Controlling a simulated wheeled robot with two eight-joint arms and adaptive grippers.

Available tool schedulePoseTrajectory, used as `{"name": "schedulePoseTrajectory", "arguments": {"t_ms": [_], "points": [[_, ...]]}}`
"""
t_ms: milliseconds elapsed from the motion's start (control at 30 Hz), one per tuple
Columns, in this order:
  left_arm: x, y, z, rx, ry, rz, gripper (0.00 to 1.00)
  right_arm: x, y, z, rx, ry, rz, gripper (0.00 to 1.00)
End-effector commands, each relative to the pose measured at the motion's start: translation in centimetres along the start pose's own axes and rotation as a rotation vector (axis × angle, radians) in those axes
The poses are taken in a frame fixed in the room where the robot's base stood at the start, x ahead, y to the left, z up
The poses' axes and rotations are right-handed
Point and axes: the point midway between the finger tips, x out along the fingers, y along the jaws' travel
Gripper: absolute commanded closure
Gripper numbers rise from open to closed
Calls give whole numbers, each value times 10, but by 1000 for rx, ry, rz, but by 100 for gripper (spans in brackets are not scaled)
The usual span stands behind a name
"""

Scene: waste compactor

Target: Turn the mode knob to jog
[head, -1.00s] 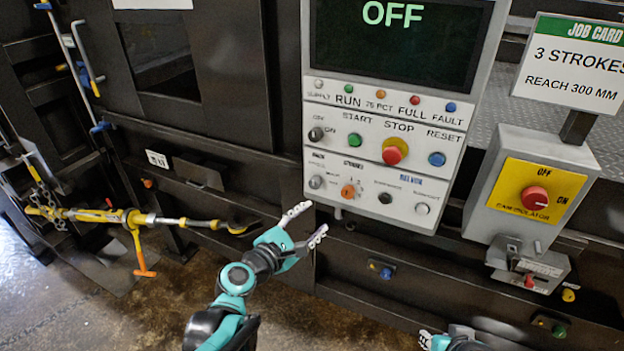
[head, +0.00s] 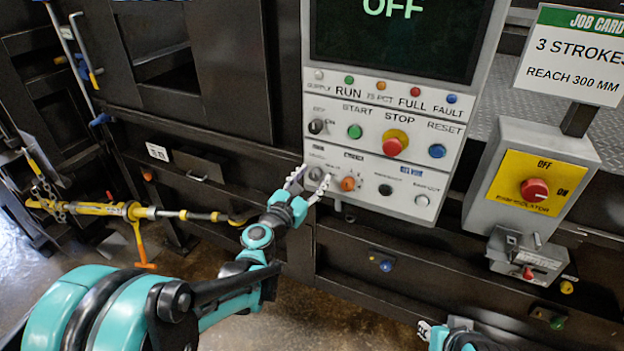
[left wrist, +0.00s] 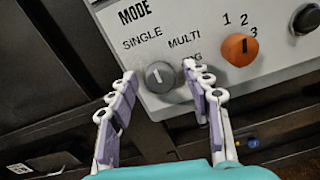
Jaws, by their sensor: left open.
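The mode knob (left wrist: 159,76) is a round grey dial with a pale line, on the light panel under the word MODE. SINGLE, MULTI and a partly covered JOG label surround it; the line points up and slightly left, roughly between SINGLE and MULTI. In the head view the knob (head: 317,174) shows between my left fingertips. My left gripper (head: 309,180) is open, one finger on either side of the knob. In the left wrist view its right finger covers part of JOG; I cannot tell if either finger touches the knob. My right gripper (head: 425,329) shows only partly at the bottom edge.
An orange knob (left wrist: 240,49) marked 1, 2, 3 sits just right of the mode knob. The red stop button (head: 394,144) is above on the panel. A grey box with a red switch (head: 534,190) stands right. A yellow bar (head: 130,211) is at left.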

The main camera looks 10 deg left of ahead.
Motion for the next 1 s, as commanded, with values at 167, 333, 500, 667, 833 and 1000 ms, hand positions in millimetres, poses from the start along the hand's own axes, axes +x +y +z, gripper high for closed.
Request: {"name": "schedulePoseTrajectory", "arguments": {"t_ms": [167, 333, 500, 667, 833, 1000], "points": [[0, 0, 0, 1, 0, 0, 50, 0, 0, 0, 0, 0, 0, 71], [0, 0, 0, 1, 0, 0, 95, 0, 0, 0, 0, 0, 0, 71], [0, 0, 0, 2, 0, 0, 100, 0, 0, 0, 0, 0, 0, 71], [0, 0, 0, 19, 1, 0, 100, 0, 0, 0, 0, 0, 0, 71], [0, 0, 0, 83, 2, -1, 100, 1, 0, 0, 0, 0, 0, 71], [0, -1, 0, 200, 5, -1, 100, 2, 0, 1, 0, 0, 0, 71]]}}
